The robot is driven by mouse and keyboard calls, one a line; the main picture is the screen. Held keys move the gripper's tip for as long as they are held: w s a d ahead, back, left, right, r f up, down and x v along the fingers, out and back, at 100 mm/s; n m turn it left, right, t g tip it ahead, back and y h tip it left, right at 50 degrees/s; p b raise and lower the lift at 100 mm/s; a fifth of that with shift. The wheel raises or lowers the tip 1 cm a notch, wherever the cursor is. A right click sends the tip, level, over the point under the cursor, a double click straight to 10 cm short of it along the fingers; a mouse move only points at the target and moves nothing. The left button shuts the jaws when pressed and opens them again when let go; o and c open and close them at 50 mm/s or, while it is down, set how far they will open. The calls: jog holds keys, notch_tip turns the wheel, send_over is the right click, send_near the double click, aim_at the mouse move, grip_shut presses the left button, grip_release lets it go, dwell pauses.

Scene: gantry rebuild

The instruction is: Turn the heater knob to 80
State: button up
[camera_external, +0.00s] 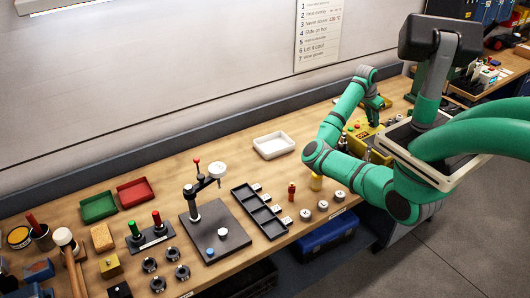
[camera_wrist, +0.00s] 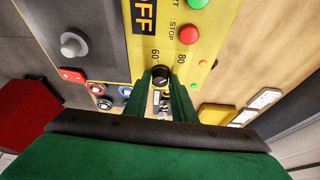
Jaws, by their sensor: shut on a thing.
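The yellow heater box (camera_external: 360,132) stands on the bench near its right end, partly hidden by my arm. In the wrist view its yellow panel (camera_wrist: 110,75) fills the upper part, with a dark display reading OFF. The black heater knob (camera_wrist: 160,73) sits below the printed 60 and 80, which are at its upper left and upper right. My gripper (camera_wrist: 161,84) is shut on the knob, one green finger on each side. It also shows above the box in the external view (camera_external: 376,104). The knob's exact pointer setting is too small to read.
A red button (camera_wrist: 189,34) marked STOP and a green button (camera_wrist: 197,4) lie right of the display. A grey knob (camera_wrist: 74,45) stands out at the panel's left.

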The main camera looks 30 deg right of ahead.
jog(key=shift+m, duration=0.6)
jog(key=o, duration=1)
jog(key=v, duration=1)
jog(key=shift+w+r, duration=0.2)
jog(key=shift+r, duration=0.2)
